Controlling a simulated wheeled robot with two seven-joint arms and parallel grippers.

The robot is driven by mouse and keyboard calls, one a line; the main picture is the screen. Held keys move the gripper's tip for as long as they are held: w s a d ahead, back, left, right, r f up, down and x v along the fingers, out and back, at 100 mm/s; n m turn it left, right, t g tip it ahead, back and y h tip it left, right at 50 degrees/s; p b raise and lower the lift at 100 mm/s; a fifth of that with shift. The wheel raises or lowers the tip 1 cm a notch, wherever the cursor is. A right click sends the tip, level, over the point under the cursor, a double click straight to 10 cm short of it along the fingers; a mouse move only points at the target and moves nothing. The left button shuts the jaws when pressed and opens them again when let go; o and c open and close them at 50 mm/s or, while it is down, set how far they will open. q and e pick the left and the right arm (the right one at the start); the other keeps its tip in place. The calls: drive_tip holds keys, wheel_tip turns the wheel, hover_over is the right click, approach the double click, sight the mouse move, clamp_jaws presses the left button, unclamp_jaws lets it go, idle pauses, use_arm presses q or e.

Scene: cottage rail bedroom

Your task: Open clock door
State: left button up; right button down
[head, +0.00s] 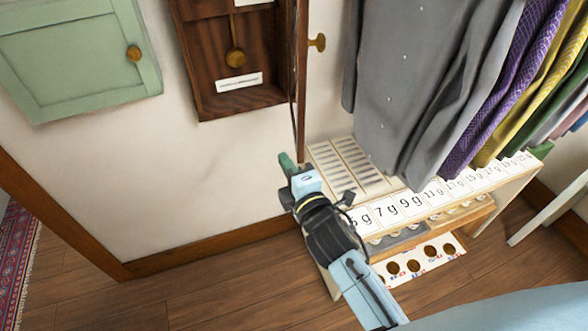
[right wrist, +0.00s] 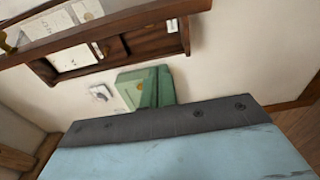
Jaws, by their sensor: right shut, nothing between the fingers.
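The clock is a dark wooden case (head: 205,75) on the wall, open at the front, with a brass pendulum (head: 236,57) and a white label inside. Its door (head: 302,70) stands swung out from the case's right side and shows nearly edge-on, with a brass knob (head: 317,42) on its right. The case also shows at the top of the right wrist view (right wrist: 120,45). My right gripper (head: 288,162) is shut and empty by the door's lower end; I cannot tell whether they touch. My left gripper is out of view.
A green cabinet (head: 80,55) hangs left of the clock. Hanging clothes (head: 410,80) and a low stand with number cards (head: 400,207) are at the right, close to my right arm.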

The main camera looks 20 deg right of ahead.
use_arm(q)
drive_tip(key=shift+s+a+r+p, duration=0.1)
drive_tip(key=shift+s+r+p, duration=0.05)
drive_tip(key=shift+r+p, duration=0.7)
use_arm(e)
drive_tip(key=w+d, duration=0.1)
drive_tip(key=w, duration=0.1)
drive_tip(key=w+d, duration=0.2)
drive_tip(key=shift+w+d, duration=0.15)
drive_tip(key=shift+w, duration=0.15)
